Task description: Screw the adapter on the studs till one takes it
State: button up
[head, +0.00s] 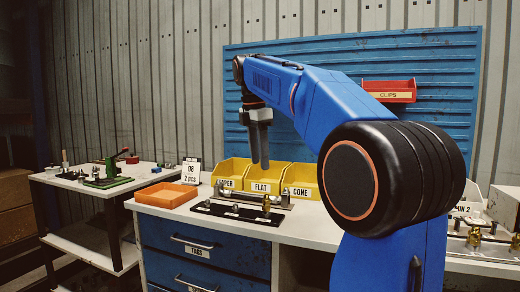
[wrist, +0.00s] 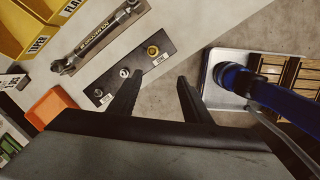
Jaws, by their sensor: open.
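A black plate (head: 220,211) with three upright studs or fittings lies near the front edge of the bench, in front of the yellow bins. In the wrist view, two are silver, the left one (wrist: 97,92) and the middle one (wrist: 124,72). The right one is brass-coloured (wrist: 153,50). I cannot tell whether the brass piece is the adapter sitting on a stud or a bare stud. My gripper (head: 260,163) points down above the plate, apart from it. In the wrist view its fingers (wrist: 160,78) are spread with nothing between them.
A silver bar (wrist: 95,40) with lettering lies behind the plate. Yellow bins (head: 262,178) stand behind that. An orange tray (head: 166,196) is on the left, beside a side table (head: 100,178) with a green device. Brass and silver fittings (head: 473,238) lie at the far right.

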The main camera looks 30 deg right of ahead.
aim_at(267, 200)
jog(key=w+d+f, duration=0.1)
jog(key=f, duration=0.4)
jog(key=d+f+n, duration=0.1)
jog(key=d+f, duration=0.1)
jog(key=f, duration=0.3)
jog(key=w+d+f+n, duration=0.1)
jog(key=f, duration=0.4)
jog(key=shift+w+d+f, duration=0.1)
jog(key=shift+w+d, duration=0.05)
jog(key=shift+w, duration=0.2)
jog(key=shift+g, duration=0.3)
jog(key=shift+c, duration=0.7)
grip_shut()
